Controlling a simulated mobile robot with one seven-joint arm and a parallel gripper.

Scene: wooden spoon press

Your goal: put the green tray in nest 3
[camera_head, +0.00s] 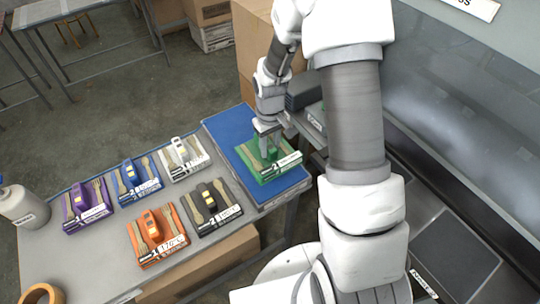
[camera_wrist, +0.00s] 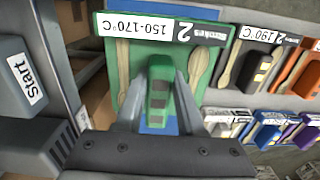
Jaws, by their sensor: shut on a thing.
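The green tray (camera_head: 267,160) is at the blue mat (camera_head: 235,140) on the table's right end; I cannot tell whether it rests on the mat or hangs just above. It carries wooden cutlery and a white label, which reads "2" and "150-170°C" in the wrist view (camera_wrist: 165,32). My gripper (camera_head: 268,140) is shut on the tray's green handle, which shows between the fingers in the wrist view (camera_wrist: 160,88). I cannot make out which place is nest 3.
Purple (camera_head: 87,202), blue (camera_head: 137,180), white (camera_head: 184,157), orange (camera_head: 157,236) and black (camera_head: 213,208) trays stand left of the mat. A white bottle (camera_head: 22,206) is at the far left. A grey "Start" box (camera_wrist: 35,90) is close at left in the wrist view. Dark panels (camera_head: 455,265) lie lower right.

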